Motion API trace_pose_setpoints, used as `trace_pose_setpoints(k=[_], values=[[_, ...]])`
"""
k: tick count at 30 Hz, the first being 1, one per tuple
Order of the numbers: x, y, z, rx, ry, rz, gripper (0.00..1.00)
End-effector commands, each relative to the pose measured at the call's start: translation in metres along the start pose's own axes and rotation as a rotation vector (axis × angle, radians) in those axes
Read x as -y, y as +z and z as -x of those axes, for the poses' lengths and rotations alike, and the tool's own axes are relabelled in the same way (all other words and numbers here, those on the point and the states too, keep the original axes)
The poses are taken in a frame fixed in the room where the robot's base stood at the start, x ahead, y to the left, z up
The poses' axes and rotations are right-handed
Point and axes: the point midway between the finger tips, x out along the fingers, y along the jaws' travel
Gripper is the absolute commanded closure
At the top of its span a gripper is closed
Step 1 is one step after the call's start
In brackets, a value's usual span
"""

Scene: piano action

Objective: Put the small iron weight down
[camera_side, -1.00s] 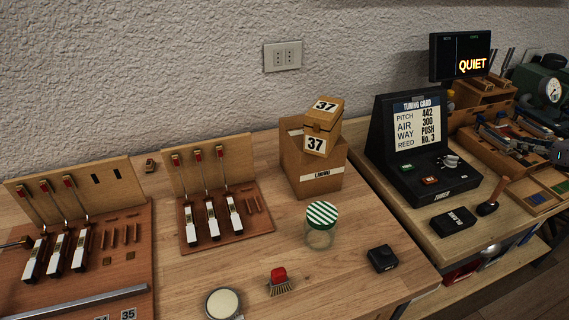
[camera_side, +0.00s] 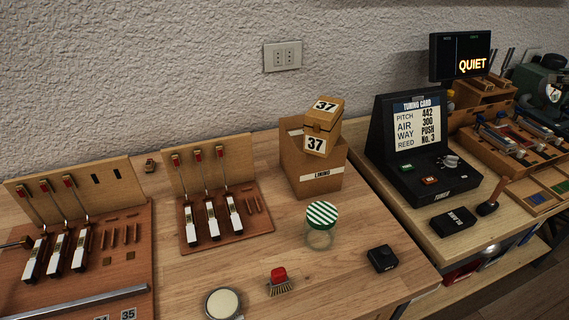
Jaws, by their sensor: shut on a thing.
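My gripper is not in view. I cannot make out a small iron weight for certain anywhere in this view. A small black block with a round knob on top (camera_side: 382,258) sits near the front right of the wooden bench (camera_side: 330,285); I cannot tell what it is.
The bench holds a glass jar with a striped lid (camera_side: 321,225), a red-handled brush (camera_side: 279,282), a round tin (camera_side: 222,303), cardboard boxes (camera_side: 318,170) and key boards (camera_side: 225,210). A black tuning console (camera_side: 425,150) stands right. Bench wood around the jar is clear.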

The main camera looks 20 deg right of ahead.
Motion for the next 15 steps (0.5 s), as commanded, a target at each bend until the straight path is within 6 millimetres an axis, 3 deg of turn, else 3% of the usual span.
trace_pose_setpoints(k=[8, 15], values=[[-0.042, 0.02, -0.039, 0.001, 0.094, 0.038, 1.0], [-0.113, 0.042, -0.091, 0.0, 0.234, 0.095, 1.0]])
